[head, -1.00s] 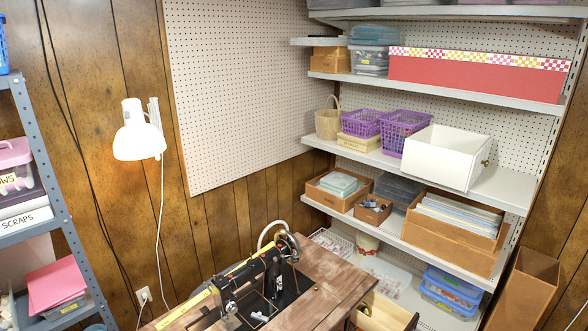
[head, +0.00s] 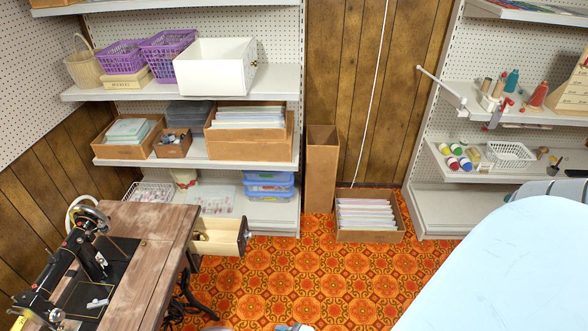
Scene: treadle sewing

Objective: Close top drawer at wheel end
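The sewing machine (head: 75,258) stands on the wooden treadle table (head: 150,255) at the lower left, with its handwheel (head: 90,218) toward the back. The top drawer (head: 222,246) at the wheel end sticks out open from the table's right side. Its light wooden inside shows, with something small and yellowish in it. Its darker front panel (head: 243,237) faces right and has a small knob. Neither of my grippers can be made out in the head view.
Patterned orange carpet (head: 270,275) lies open right of the drawer. A box of files (head: 370,236) and a tall brown box (head: 320,180) stand behind. A pale blue board (head: 500,270) fills the lower right. Loaded shelves line the back.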

